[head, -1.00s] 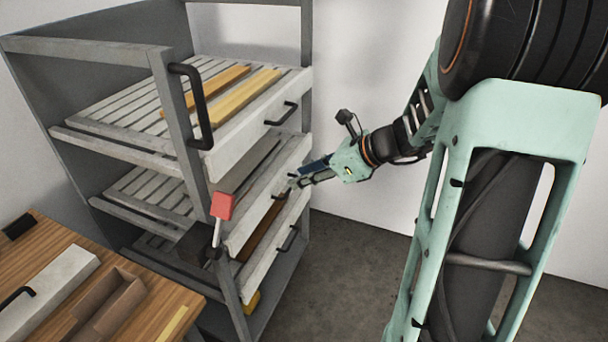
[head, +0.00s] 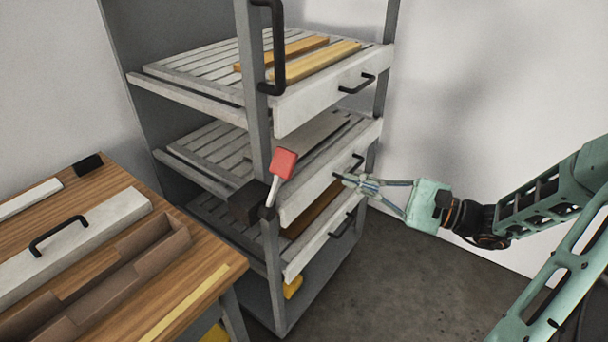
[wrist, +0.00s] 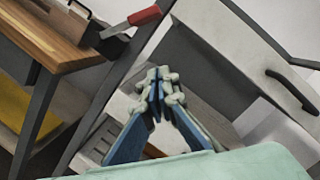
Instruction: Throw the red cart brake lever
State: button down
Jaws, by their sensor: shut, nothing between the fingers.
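The brake lever has a red block handle (head: 284,163) on a pale stem and stands upright at the cart's near corner post. Its red handle also shows in the wrist view (wrist: 145,15), at the upper left beyond the fingertips. The grey cart (head: 262,255) holds slatted shelves with white front panels and black handles. My gripper (head: 345,178) is to the right of the lever, in front of the middle shelf panel and near its black handle. In the wrist view its fingertips (wrist: 158,75) meet with nothing between them. Contact with the panel cannot be told.
A wooden table (head: 215,262) stands left of the cart, carrying a white handled block (head: 110,225) and a brown divided tray (head: 110,285). Yellow and orange bars (head: 318,62) lie on the top shelf. Bare floor (head: 410,270) lies right of the cart.

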aim_at(276, 185)
jog(key=w+a+r+n+b, duration=0.1)
jog(key=a+r, duration=0.3)
jog(key=a, duration=0.6)
jog(key=shift+w+a+y, duration=0.3)
jog(key=shift+r, duration=0.1)
